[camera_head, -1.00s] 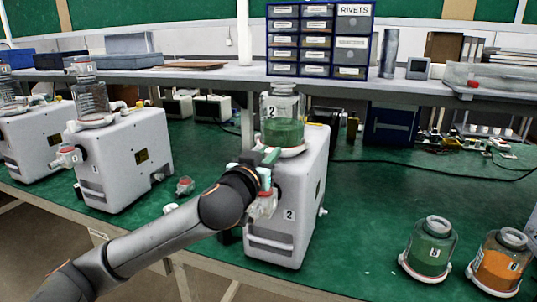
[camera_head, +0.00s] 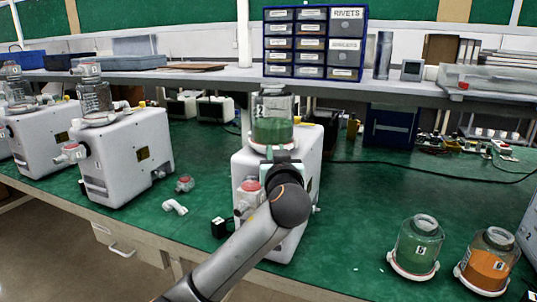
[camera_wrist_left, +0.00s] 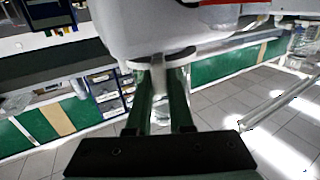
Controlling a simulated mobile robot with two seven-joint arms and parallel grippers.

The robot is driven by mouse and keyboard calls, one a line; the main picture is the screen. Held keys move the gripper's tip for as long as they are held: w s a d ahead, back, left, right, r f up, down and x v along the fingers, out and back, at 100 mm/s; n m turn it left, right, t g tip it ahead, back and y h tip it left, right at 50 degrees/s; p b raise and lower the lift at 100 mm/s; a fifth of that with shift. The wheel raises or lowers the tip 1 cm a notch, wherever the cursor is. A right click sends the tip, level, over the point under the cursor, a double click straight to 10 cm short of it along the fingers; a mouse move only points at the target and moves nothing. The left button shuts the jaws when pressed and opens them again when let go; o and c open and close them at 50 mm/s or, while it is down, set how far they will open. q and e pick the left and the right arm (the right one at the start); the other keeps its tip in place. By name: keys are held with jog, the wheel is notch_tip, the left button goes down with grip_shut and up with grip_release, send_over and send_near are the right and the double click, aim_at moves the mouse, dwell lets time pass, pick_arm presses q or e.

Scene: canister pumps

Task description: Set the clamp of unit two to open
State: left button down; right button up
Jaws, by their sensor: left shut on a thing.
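Unit two is a white pump body (camera_head: 308,140) on the green bench. A clear canister (camera_head: 272,125) with green contents stands upright on top of it. A red-capped fitting (camera_head: 248,192) sticks out at its front left. My left gripper (camera_head: 282,168) is at the upper front of the unit, just below the canister, and hides part of the front. In the left wrist view its two fingers (camera_wrist_left: 160,95) are shut on a small pale part under a white round collar (camera_wrist_left: 160,57), seemingly the clamp. The clamp's setting is hidden. My right gripper is not in view.
Another white pump unit (camera_head: 125,150) stands to the left. A loose white elbow (camera_head: 175,207), a red-capped piece (camera_head: 184,184) and a black block (camera_head: 219,227) lie between. A green canister (camera_head: 417,245) and an orange canister (camera_head: 488,262) stand at right.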

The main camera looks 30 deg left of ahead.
pick_arm(q)
jog(key=d+n+g+y, duration=0.1)
jog(key=w+d+n+g+y+b, duration=0.1)
jog(key=y, duration=0.1)
jog(key=shift+w+f+g, duration=0.2)
jog(key=shift+w+g, duration=0.1)
jog(key=shift+g, duration=0.1)
jog(key=shift+w+d+n+g+y+b, duration=0.25)
jog(key=shift+w+n+g+y+b, duration=0.2)
jog(key=shift+n+g+y, duration=0.35)
jog(key=shift+w+d+r+h+b, duration=0.15)
jog(key=shift+w+d+h+b, duration=0.2)
jog(key=shift+w, duration=0.2)
jog(key=shift+w+d+r, duration=0.1)
jog(key=shift+w+d, duration=0.05)
jog(key=shift+w, duration=0.2)
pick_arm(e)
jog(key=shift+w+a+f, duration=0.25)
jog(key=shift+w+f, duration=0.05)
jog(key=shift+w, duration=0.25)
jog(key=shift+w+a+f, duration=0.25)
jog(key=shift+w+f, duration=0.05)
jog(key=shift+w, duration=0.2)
pick_arm(q)
jog(key=shift+w, duration=0.1)
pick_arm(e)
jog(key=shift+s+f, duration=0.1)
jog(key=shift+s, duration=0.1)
